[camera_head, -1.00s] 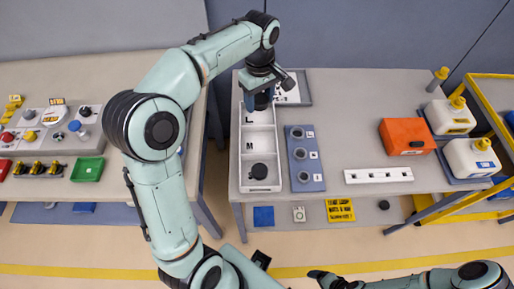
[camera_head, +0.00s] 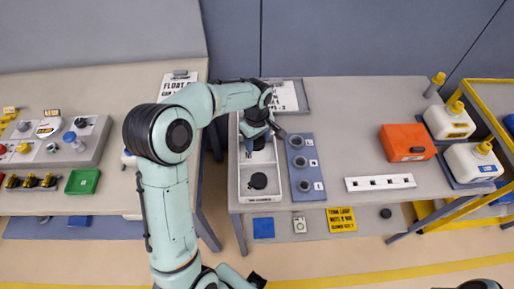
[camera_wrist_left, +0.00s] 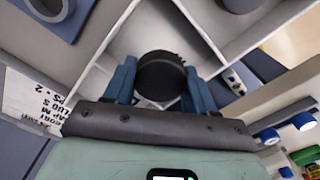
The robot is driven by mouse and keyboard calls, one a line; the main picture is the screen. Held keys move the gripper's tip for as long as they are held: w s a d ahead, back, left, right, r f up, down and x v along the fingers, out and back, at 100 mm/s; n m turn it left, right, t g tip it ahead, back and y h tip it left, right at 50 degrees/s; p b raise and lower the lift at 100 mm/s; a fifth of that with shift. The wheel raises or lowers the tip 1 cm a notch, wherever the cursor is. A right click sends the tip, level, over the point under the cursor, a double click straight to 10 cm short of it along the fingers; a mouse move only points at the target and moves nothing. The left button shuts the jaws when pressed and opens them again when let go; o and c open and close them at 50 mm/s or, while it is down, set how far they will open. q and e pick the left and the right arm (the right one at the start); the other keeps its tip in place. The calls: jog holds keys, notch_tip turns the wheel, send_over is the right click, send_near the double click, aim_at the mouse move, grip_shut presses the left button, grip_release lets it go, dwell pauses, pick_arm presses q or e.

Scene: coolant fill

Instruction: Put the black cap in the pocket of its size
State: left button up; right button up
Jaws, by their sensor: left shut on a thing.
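My left gripper (camera_head: 256,143) is over the white pocket tray (camera_head: 234,180), around its middle part. In the left wrist view, the blue fingers are shut on a black cap (camera_wrist_left: 160,72), with tray walls close around it. I cannot tell whether the cap touches the pocket floor. The held cap is mostly hidden by the gripper in the head view. Another black cap (camera_head: 258,181) sits in the pocket nearest the front edge. An M label shows beside the gripper in the middle pocket; the far pocket is largely covered by my arm. My right gripper is out of view.
A blue board (camera_head: 305,168) with several round holders stands right of the tray. A white strip (camera_head: 380,183), an orange box (camera_head: 407,142) and white jugs (camera_head: 447,121) are farther right. A clipboard (camera_head: 286,96) lies behind the tray. The table's middle is clear.

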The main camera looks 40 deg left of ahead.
aim_at(257, 148)
pick_arm(q)
jog(key=shift+f, duration=2)
jog(key=shift+f, duration=0.2)
jog(key=o, duration=1)
jog(key=shift+r, duration=0.1)
